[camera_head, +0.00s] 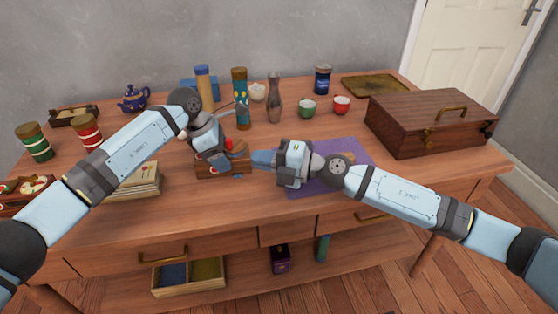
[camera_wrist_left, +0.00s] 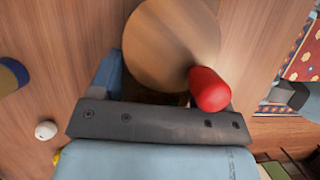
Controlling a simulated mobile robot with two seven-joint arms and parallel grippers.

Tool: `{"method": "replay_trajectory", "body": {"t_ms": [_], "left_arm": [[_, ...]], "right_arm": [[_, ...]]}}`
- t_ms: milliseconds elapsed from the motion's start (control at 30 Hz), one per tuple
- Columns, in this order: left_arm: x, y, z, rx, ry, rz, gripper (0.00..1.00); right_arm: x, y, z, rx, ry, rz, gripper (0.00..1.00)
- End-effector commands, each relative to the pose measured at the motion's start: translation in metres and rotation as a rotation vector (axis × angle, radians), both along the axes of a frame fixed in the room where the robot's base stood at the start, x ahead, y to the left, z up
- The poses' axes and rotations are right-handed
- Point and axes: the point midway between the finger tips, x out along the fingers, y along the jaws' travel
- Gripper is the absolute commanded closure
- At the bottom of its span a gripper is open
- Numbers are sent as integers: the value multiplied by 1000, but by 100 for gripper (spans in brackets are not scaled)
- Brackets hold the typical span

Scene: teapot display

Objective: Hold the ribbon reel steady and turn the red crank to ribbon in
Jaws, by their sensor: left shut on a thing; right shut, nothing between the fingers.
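The ribbon reel (camera_head: 222,168) stands on the table in the middle of the head view, a wooden piece partly hidden by my left gripper. Its round wooden disc (camera_wrist_left: 165,40) fills the top middle of the left wrist view. The red crank knob (camera_wrist_left: 210,90) sticks up at the disc's lower right, and a bit of red shows in the head view (camera_head: 238,145). My left gripper (camera_head: 228,157) is shut on the reel from above; its fingers are largely hidden. My right gripper (camera_head: 258,160) is shut and empty, its tips just right of the reel. Whether they touch it is unclear.
A purple mat (camera_head: 325,182) lies under my right arm. A brown chest (camera_head: 430,122) stands at the right. Vases, cups and canisters line the back, including a blue-gold vase (camera_head: 240,98) close behind the reel. A stack of cards (camera_head: 136,182) lies at the left.

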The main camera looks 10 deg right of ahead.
Motion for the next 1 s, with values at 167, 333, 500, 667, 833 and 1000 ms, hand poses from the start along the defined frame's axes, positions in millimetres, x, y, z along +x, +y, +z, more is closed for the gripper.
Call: {"method": "replay_trajectory", "body": {"t_ms": [167, 333, 500, 667, 833, 1000], "left_arm": [[0, 0, 0, 0, -1, 0, 65], [0, 0, 1, 0, -1, 0, 65], [0, 0, 0, 0, -1, 0, 65], [0, 0, 0, 0, 0, 0, 65], [0, 0, 0, 0, 0, 0, 65], [0, 0, 0, 0, 0, 0, 65]], "right_arm": [[18, 32, 1, 0, -1, 0, 100], [41, 38, 0, 1, 0, -2, 100], [51, 40, 0, -1, 0, 0, 100], [53, 40, 0, -2, -1, -1, 100], [52, 40, 0, -2, -1, -1, 100], [52, 41, 0, -2, -1, 0, 100]]}}
